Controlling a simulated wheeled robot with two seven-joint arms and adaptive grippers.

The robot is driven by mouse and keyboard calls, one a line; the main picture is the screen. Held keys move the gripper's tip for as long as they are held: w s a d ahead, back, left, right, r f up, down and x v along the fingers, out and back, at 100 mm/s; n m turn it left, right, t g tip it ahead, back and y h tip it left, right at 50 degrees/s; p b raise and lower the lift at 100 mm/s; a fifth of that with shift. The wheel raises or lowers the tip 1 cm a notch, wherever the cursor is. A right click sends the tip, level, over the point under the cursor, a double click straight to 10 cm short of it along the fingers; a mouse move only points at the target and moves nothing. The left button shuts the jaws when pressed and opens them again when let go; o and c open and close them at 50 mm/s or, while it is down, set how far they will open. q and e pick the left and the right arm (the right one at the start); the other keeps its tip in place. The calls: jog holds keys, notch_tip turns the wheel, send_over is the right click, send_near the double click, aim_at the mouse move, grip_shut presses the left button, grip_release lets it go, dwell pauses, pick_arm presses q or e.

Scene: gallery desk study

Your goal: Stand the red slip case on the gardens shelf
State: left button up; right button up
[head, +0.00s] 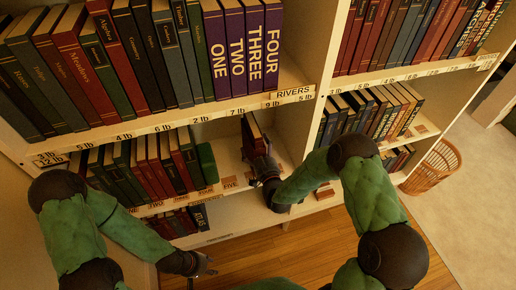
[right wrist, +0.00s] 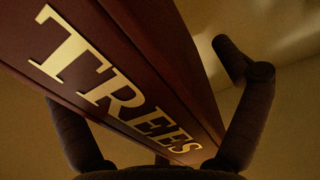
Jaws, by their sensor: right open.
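The dark red slip case (head: 255,138) stands close to upright in the lower left bay, right of the row of books. In the right wrist view its spine reads TREES in gold (right wrist: 120,90). My right gripper (head: 262,168) is at its front. In the wrist view the fingers (right wrist: 160,110) are spread on either side of the case, and the right finger stands clear of it. The case's base is hidden behind the gripper, so I cannot tell whether it rests on the shelf (head: 229,183). My left gripper (head: 206,265) is open and empty, low over the floor.
Several books and a green one (head: 207,163) stand left of the case. The RIVERS shelf (head: 240,106) with large volumes is above. An upright divider (head: 312,115) separates the right bay. A wicker basket (head: 434,168) stands on the floor at right.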

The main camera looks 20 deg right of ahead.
jog(key=s+p, duration=0.3)
jog(key=s, duration=0.9)
jog(key=s+a+f+m+g+y, duration=0.1)
jog(key=s+a+f+g, duration=0.1)
jog(key=f+g, duration=0.4)
jog(key=s+a+f+g+y, duration=0.1)
jog(key=s+a+f+g, duration=0.15)
jog(key=f, duration=0.55)
jog(key=s+a+f+m+g, duration=0.1)
jog(key=s+f+g, duration=0.2)
jog(key=s, duration=0.4)
jog(key=s+a+f+g+y, duration=0.1)
jog(key=s+a+f+g, duration=0.1)
jog(key=s+g, duration=0.4)
jog(key=shift+s+f+m, duration=0.4)
jog(key=shift+s+f, duration=0.1)
jog(key=shift+s, duration=0.1)
jog(key=shift+r, duration=0.15)
notch_tip(320, 180, up, 3)
jog(key=p, duration=0.3)
jog(key=shift+r+p, duration=0.2)
jog(key=shift+p, duration=0.15)
